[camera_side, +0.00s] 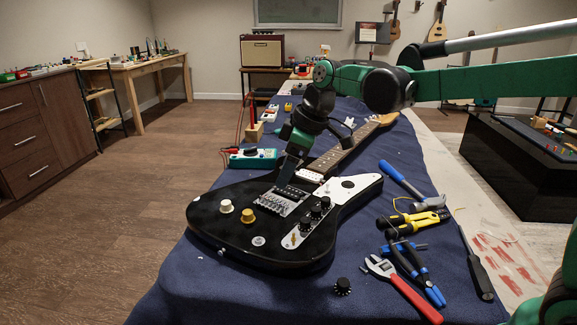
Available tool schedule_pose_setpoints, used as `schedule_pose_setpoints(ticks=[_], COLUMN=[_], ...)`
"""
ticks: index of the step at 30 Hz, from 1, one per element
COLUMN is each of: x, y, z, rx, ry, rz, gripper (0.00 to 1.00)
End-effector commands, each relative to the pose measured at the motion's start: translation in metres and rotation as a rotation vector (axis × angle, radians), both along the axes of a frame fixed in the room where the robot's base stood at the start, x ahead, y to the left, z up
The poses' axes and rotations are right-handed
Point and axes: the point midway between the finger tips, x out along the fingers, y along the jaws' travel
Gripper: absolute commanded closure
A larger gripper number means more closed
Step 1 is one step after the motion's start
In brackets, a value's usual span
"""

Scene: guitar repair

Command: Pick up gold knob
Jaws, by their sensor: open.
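The gold knob (248,216) sits upright on the black guitar body (215,222), on its left part in the side view. A cream knob (226,206) stands just to its left. My gripper (284,178) points down over the guitar near the bridge and pickups, up and to the right of the gold knob and apart from it. It is open, and I see nothing between its fingers. The fingertips are small and dark here, so their height above the guitar is hard to tell.
The guitar lies on a blue cloth (190,300). To the right are a hammer (405,183), yellow wire strippers (413,221), pliers (415,270), a red wrench (403,290) and a screwdriver (478,268). A teal multimeter (253,158) stands behind.

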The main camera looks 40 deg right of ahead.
Motion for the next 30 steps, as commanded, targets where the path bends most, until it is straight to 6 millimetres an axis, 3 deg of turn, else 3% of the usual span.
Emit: schedule_pose_setpoints(ticks=[3, 9, 15, 24, 30], x=[0.032, 0.062, 0.071, 0.077, 0.078], y=[0.007, 0.016, 0.02, 0.034, 0.039], z=[-0.018, -0.049, -0.066, -0.102, -0.115], rx=[0.005, 0.025, 0.037, 0.036, 0.037], ry=[0.024, 0.037, 0.035, 0.034, 0.034], rz=[0.173, 0.411, 0.508, 0.514, 0.511], gripper=[0.33, 0.33, 0.33, 0.33, 0.33])
